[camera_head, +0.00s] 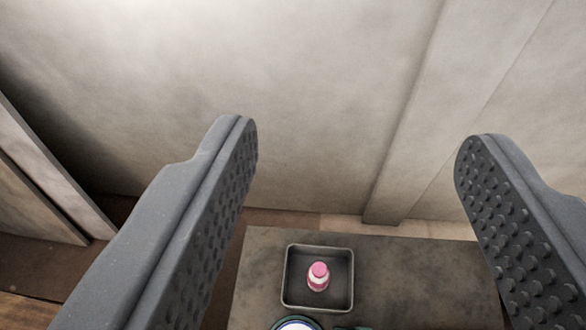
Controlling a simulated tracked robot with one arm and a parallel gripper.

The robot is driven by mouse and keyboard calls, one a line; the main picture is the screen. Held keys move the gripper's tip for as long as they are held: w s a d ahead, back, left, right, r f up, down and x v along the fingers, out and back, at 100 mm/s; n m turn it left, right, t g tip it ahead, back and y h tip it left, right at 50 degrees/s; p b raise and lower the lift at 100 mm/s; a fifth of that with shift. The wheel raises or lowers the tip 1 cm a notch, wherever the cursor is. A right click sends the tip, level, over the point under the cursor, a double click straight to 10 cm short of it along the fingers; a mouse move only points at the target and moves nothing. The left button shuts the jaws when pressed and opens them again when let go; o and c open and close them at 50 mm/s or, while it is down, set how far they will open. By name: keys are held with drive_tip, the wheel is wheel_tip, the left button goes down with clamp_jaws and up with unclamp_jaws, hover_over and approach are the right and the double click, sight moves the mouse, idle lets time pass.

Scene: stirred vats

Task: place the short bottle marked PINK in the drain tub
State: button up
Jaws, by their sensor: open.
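A short bottle (318,277) with a pink cap and a white and pink body stands upright inside a small grey tub (288,290). Its marking is too small to read. The tub rests on a grey-brown table top (420,275) at the bottom middle of the view. My gripper (355,150) is open and empty, with its two studded fingers wide apart. The bottle shows low in the gap between the fingers, beyond them and apart from both.
A round thing with a blue and green rim (295,323) is cut off at the bottom edge, just in front of the tub. A pale wall (330,100) rises behind the table. Pale panels (45,185) stand at the left. The table right of the tub looks clear.

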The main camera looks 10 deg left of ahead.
drive_tip(key=shift+t, duration=0.6)
drive_tip(key=s+r, duration=0.1)
drive_tip(key=r, duration=0.1)
drive_tip(key=s+r, duration=0.1)
drive_tip(key=s, duration=0.1)
drive_tip(key=shift+s+r, duration=0.2)
drive_tip(key=shift+r, duration=0.2)
